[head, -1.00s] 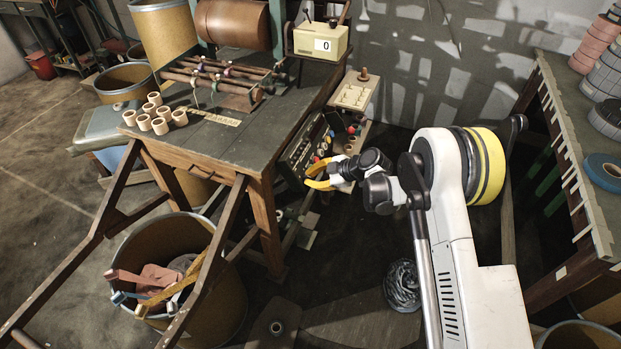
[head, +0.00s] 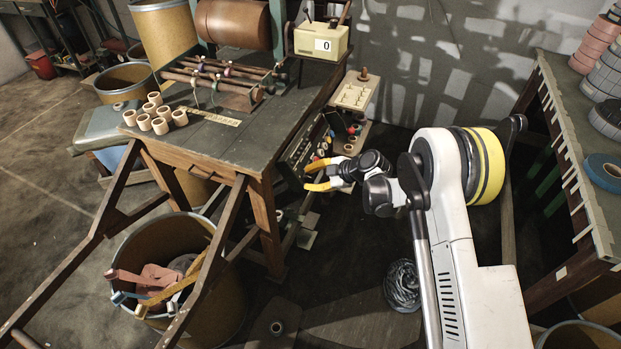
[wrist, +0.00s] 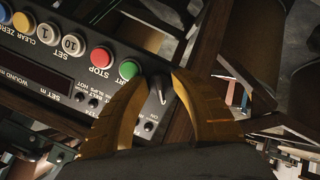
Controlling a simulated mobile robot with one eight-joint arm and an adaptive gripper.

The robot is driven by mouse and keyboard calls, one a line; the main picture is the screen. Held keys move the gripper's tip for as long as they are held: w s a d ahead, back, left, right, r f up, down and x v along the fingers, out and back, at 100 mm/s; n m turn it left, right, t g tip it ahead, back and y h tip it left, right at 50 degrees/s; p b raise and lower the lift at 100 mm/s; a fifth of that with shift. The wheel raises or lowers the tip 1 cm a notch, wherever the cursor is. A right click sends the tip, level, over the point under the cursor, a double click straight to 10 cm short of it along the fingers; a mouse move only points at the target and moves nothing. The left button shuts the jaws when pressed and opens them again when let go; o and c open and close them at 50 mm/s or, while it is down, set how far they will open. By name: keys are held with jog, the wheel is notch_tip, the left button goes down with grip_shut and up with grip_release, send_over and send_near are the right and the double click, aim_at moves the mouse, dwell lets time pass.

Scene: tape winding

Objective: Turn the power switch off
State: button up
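The control panel (head: 303,150) is fixed to the side of the wooden bench. In the wrist view its dark face (wrist: 30,45) shows upside down. A dark lever, seemingly the power switch (wrist: 158,89), stands at its end beside the green START button (wrist: 129,69). An "ON" label lies near it; I cannot tell its setting. My gripper (wrist: 161,77) has its yellow fingers apart, one on each side of the lever, with gaps showing. It also shows at the panel in the head view (head: 309,177), where the switch is hidden.
The red STOP button (wrist: 100,56) and several other buttons are close to the fingers. A small shelf (head: 354,92) stands behind the panel. A drum of tools (head: 235,300) is below left; a second bench (head: 575,140) is at right.

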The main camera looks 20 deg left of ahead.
jog(key=v, duration=1.2)
jog(key=s+d+r+m+t+h, duration=0.1)
jog(key=s+d+r+m+h, duration=0.1)
jog(key=s+d+r+m, duration=0.45)
jog(key=s+d+r+m+t+h, duration=0.1)
jog(key=d+r+m+t+h, duration=0.2)
jog(key=d+r, duration=0.7)
jog(key=s+d+r+m+h, duration=0.2)
jog(key=s+d+m, duration=0.5)
jog(key=s, duration=0.3)
jog(key=s+d+r+m+t+h, duration=0.1)
jog(key=s+d+r+m+h, duration=0.2)
jog(key=s+d+m, duration=0.4)
jog(key=s+d, duration=0.1)
jog(key=s, duration=0.3)
jog(key=shift+d+r, duration=0.15)
jog(key=shift+r, duration=0.1)
